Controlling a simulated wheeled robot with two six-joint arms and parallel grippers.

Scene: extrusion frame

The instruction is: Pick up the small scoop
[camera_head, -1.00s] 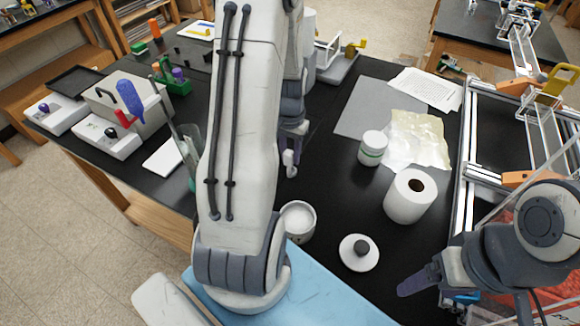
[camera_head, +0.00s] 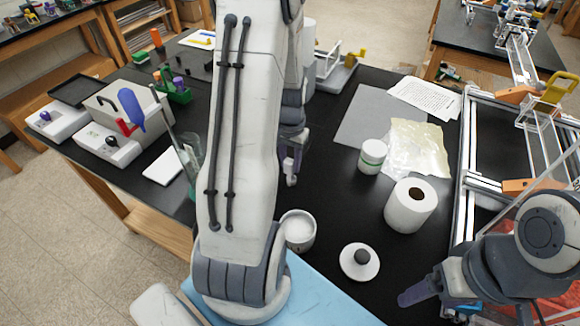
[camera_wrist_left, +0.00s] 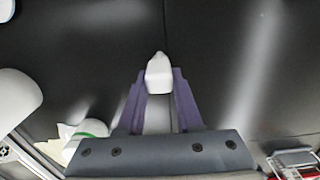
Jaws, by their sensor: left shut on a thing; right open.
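The small scoop shows as a small white piece (camera_wrist_left: 159,75) between the purple fingers in the left wrist view. My left gripper (camera_wrist_left: 158,92) is shut on it. In the head view my left gripper (camera_head: 291,165) is partly hidden behind my left arm, over the black table, with the white scoop (camera_head: 292,180) at its tips. The scoop's handle is mostly hidden by the fingers. My right gripper (camera_head: 420,293) is open and empty at the lower right, near the white lid.
A white bowl (camera_head: 299,232) stands below the left gripper in the head view, beside a lid with a dark knob (camera_head: 361,262). A paper roll (camera_head: 410,206) and a green-banded jar (camera_head: 373,157) stand to the right. An extrusion frame (camera_head: 487,184) bounds the right side.

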